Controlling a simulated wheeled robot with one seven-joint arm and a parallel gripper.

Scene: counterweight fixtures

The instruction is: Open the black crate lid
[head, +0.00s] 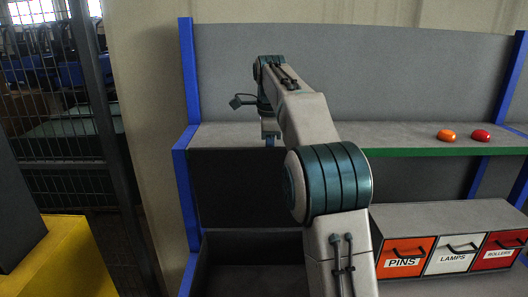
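A black panel (237,188) stands upright under the left part of the shelf; it looks like the black crate's lid. Below it a dark box shape, the black crate (250,268), runs down to the bottom edge of the view. My arm covers the right side of both. My gripper (269,141) points down at the shelf's front edge, above the panel in the picture. Its fingers are small and mostly hidden, so their opening and any contact with the shelf or panel cannot be made out.
A grey shelf (410,137) with a green front edge holds an orange object (446,135) and a red object (480,135). Labelled drawers (452,256) for pins, lamps and rollers stand at lower right. Blue posts (188,150) frame the rack. A mesh fence (95,110) is at left.

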